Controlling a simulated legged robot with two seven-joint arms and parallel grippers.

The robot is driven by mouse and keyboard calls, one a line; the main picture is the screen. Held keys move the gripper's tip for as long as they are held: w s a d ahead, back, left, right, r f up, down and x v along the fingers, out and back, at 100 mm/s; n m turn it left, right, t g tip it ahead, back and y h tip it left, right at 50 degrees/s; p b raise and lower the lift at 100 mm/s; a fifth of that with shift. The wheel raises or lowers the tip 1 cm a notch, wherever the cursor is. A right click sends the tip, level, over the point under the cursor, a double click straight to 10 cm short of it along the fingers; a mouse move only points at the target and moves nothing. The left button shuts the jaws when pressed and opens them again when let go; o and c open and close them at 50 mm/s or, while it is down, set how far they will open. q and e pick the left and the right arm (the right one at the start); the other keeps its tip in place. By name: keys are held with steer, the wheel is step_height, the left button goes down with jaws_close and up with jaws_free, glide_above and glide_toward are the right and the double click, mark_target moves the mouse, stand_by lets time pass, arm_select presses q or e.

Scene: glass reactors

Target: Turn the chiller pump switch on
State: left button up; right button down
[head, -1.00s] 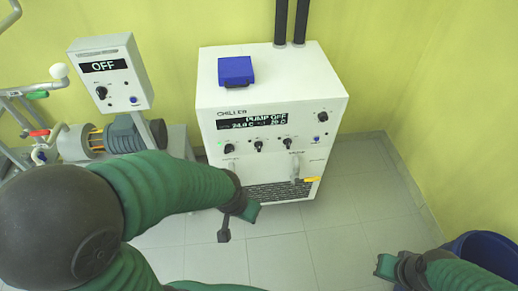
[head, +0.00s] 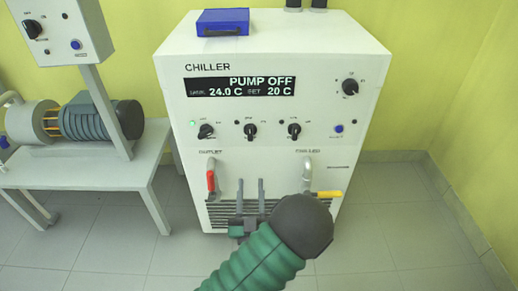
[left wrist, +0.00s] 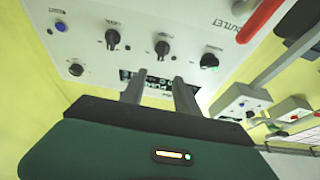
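The white chiller (head: 180,75) stands in the middle of the head view. Its display (head: 240,88) reads PUMP OFF, 24.0 C and set 20 C. Below it are three black knobs: left (head: 206,131), middle (head: 250,130) and right (head: 294,130). Their small labels are not legible, so I cannot tell which is the pump switch. My left gripper (head: 250,189) is open and empty, fingers pointing up, below the middle knob in the picture. In the left wrist view, the middle knob (left wrist: 162,48) shows beyond the gap between the fingers (left wrist: 159,93), apart from them. My right gripper is not in view.
A red-handled outlet valve (head: 211,179) and a yellow-handled valve (head: 328,194) flank the gripper on the chiller front. A motor bench (head: 80,170) stands left.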

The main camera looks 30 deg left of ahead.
arm_select(q)
steer(key=b, duration=0.6)
glide_toward(250, 132)
steer(key=x, duration=0.9)
steer(key=shift+w+a+r, duration=0.1)
steer(key=shift+w+a, duration=0.05)
steer(key=shift+w, duration=0.1)
steer(key=shift+c, duration=0.3)
steer(key=shift+s, duration=0.1)
jaws_close()
